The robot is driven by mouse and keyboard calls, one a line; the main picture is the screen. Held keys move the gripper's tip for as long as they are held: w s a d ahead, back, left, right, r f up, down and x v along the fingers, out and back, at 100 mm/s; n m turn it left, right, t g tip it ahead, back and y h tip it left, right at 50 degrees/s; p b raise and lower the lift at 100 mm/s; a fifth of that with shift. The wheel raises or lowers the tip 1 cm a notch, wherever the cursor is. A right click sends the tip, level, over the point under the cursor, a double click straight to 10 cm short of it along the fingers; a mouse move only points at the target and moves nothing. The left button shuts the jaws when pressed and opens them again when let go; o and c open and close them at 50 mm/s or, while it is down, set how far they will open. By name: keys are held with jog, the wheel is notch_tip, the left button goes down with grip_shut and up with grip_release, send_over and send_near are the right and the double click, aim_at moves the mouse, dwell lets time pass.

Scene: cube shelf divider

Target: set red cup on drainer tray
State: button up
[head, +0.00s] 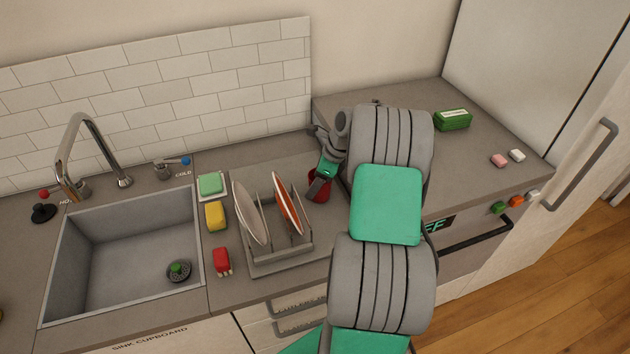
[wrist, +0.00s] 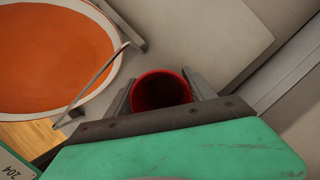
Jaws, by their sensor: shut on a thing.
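The red cup (head: 319,190) is beside the plate rack in the head view, partly hidden by my gripper (head: 321,181). In the wrist view my gripper (wrist: 162,95) is shut on the red cup (wrist: 161,91), with a finger on each side and the dark open mouth facing the camera. The grey drainer tray (head: 262,172) lies on the counter under the rack. The cup is at or over the tray's right edge; I cannot tell whether its base touches anything.
A white plate (head: 251,214) and an orange plate (head: 288,205) stand in the rack (head: 287,252) left of the cup; the orange plate (wrist: 50,55) is close in the wrist view. Sponges and a red brush (head: 221,261) lie between tray and sink (head: 125,245). A green box (head: 453,119) sits at right.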

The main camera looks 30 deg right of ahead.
jog(key=shift+f, duration=0.1)
jog(key=o, duration=1.6)
jog(key=shift+c, duration=0.2)
jog(key=v, duration=0.8)
jog(key=shift+b, duration=0.45)
jog(key=shift+a, duration=0.1)
